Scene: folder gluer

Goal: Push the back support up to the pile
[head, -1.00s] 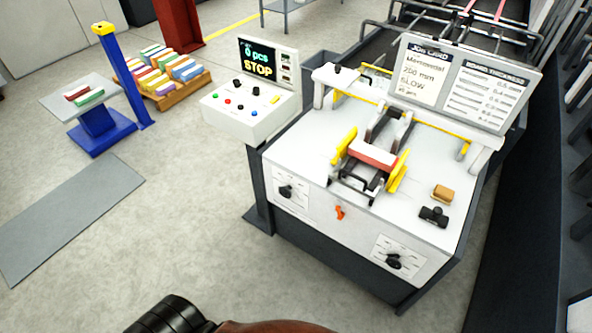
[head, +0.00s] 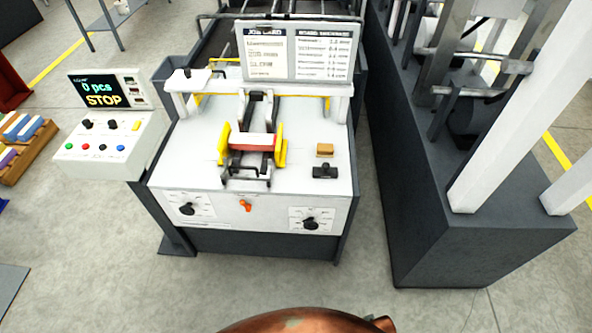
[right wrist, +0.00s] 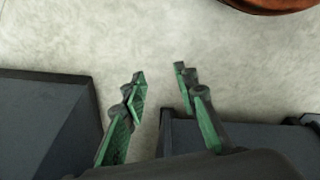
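The pile (head: 252,141), a short stack with a red and white face, sits between two yellow side guides (head: 223,143) on the white feeder table (head: 185,160). A dark bracket (head: 246,172), which looks like the back support, stands on the near side of the pile; whether it touches the pile is too small to tell. My right gripper (right wrist: 160,84) shows in the right wrist view, its green-padded fingers apart with bare floor between them. My left gripper is not in view.
A control box (head: 108,130) reading "0 pcs STOP" stands left of the table. A tan block (head: 325,150) and a black clamp-like part (head: 325,171) lie on the table's right. A large dark machine (head: 440,220) stands right. Floor in front is clear.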

